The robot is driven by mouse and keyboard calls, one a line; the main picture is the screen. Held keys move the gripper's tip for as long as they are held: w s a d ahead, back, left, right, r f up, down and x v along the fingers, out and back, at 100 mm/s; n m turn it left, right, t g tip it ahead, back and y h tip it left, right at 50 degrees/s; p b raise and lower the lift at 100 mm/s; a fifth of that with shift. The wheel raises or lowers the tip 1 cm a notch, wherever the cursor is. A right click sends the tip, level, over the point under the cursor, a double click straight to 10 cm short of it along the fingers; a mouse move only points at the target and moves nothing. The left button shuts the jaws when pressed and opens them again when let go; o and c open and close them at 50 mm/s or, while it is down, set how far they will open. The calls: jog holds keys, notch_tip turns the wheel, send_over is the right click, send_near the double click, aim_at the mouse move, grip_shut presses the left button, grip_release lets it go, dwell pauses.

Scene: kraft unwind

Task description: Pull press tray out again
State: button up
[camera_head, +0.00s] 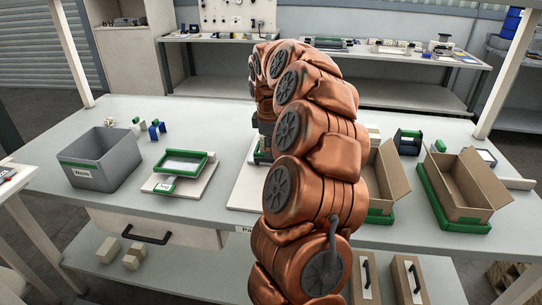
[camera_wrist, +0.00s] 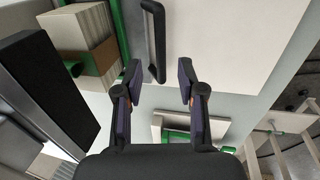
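I cannot tell for certain which thing is the press tray. In the wrist view a black bar handle (camera_wrist: 154,38) is fixed to a pale flat panel (camera_wrist: 225,35). My gripper (camera_wrist: 159,75) is open and empty, its fingertips apart, with the handle just beyond and between them; I see no grip on it. A large black block (camera_wrist: 45,88) stands at the left. In the head view my arm hides my gripper and most of the table's middle, where a pale board (camera_head: 246,188) shows beside it.
On the table (camera_head: 120,200) stand a grey bin (camera_head: 118,170), a green-framed tray (camera_head: 181,163) on a pale base, and open cardboard boxes (camera_head: 478,180) in green holders. A drawer with a black handle (camera_head: 147,236) is under the left front edge.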

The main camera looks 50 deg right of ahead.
aim_at(271, 161)
jog(key=shift+w+d+f, duration=0.1)
jog(key=shift+d+f, duration=0.05)
jog(key=shift+f, duration=0.95)
jog(key=shift+w+d+f, duration=0.1)
jog(key=shift+d+f, duration=0.05)
jog(key=shift+f, duration=0.9)
grip_shut()
